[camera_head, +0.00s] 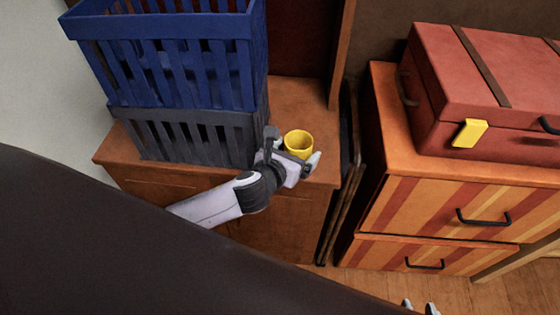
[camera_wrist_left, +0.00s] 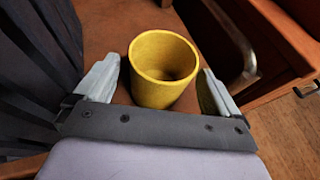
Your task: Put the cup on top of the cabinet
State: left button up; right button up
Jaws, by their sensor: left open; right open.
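A yellow cup (camera_head: 299,143) stands upright on top of the brown wooden cabinet (camera_head: 295,95), near its front right corner. My left gripper (camera_head: 292,147) is open at the cup, one finger on each side. The left wrist view shows the cup (camera_wrist_left: 160,82) between the spread fingers of this gripper (camera_wrist_left: 160,78), with a gap visible on each side. The cup's mouth faces up and it looks empty. Only the two fingertips of my right gripper (camera_head: 419,307) show at the bottom edge of the head view; they are apart with nothing seen between them.
A blue slatted crate (camera_head: 185,65) sits on a dark grey crate (camera_head: 190,135) left of the cup. A striped drawer cabinet (camera_head: 435,212) stands right, with a red suitcase (camera_head: 480,85) on top. A dark folded frame (camera_head: 345,170) fills the gap between the cabinets.

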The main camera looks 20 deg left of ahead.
pick_arm(q)
jog(key=p+v, duration=0.1)
jog(key=v, duration=0.9)
jog(key=s+a+f+n+g, duration=0.1)
jog(key=s+f+n, duration=0.5)
jog(key=n, duration=1.1)
jog(key=s+a+f+n+g, duration=0.2)
jog(key=s+f+n, duration=0.4)
jog(key=n, duration=1.2)
jog(key=shift+s+a+f+h, duration=0.2)
jog(key=shift+s+a+h, duration=0.05)
jog(key=shift+a+h, duration=0.05)
